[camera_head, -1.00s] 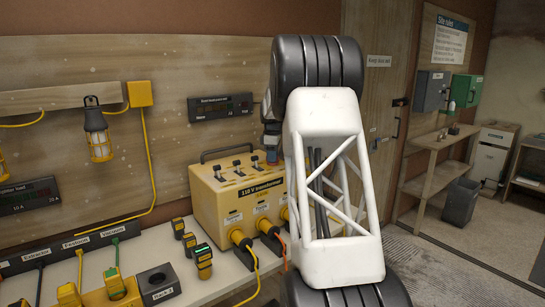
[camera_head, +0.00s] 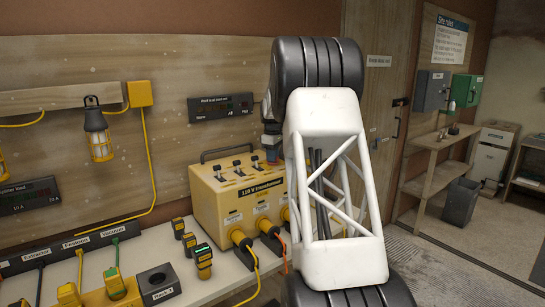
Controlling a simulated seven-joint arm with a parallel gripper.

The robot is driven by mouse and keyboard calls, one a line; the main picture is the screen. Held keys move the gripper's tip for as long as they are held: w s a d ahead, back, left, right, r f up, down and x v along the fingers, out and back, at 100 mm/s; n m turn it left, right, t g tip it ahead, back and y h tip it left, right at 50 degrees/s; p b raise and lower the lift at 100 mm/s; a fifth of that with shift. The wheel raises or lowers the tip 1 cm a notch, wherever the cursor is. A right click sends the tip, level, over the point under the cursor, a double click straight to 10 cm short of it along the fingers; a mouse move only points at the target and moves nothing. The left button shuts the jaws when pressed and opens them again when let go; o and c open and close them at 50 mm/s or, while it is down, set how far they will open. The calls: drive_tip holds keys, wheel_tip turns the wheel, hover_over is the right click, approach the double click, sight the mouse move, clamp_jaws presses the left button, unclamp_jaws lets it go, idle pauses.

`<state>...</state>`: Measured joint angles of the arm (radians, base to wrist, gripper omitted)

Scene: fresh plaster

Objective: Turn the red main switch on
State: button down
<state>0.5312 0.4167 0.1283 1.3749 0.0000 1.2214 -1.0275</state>
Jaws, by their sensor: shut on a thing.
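The yellow 110 V transformer (camera_head: 216,210) stands on the bench, with several black toggle switches on its top. A small reddish part, which looks like the red main switch (camera_head: 272,157), shows at the right end of its top, mostly covered. My gripper (camera_head: 271,150) is right at this part, pointing down, and appears shut on it. The fingers are small and partly hidden by my white and black arm. The switch's position cannot be told.
Yellow plugs (camera_head: 203,256) and a power strip (camera_head: 70,248) lie on the bench front. A work lamp (camera_head: 98,140) hangs at the left. A display (camera_head: 220,107) is on the board above the transformer. Cables run from the transformer's front.

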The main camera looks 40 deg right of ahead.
drive_tip(key=m, duration=1.1)
drive_tip(key=shift+m, duration=1.9)
drive_tip(key=c, duration=1.1)
unclamp_jaws()
drive_tip(key=shift+r, duration=0.1)
drive_tip(key=shift+r, duration=3.8)
